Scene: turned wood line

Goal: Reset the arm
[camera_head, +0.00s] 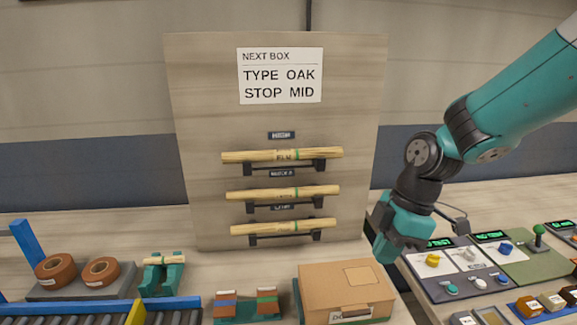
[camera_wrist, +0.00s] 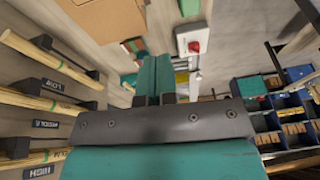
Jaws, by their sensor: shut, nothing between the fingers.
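My teal arm (camera_head: 520,90) reaches in from the upper right in the head view. My gripper (camera_head: 388,245) hangs at its end, in the air to the right of the wooden rack board. In the wrist view my gripper (camera_wrist: 152,75) has its two teal fingers side by side, shut with nothing between them. No object touches the fingers in either view.
The rack board (camera_head: 205,130) holds three wooden rods on black brackets, close to my gripper's left. A cardboard box (camera_head: 325,290) stands below left of it, and a control panel (camera_head: 450,285) below right. A conveyor (camera_head: 75,317) runs at the lower left.

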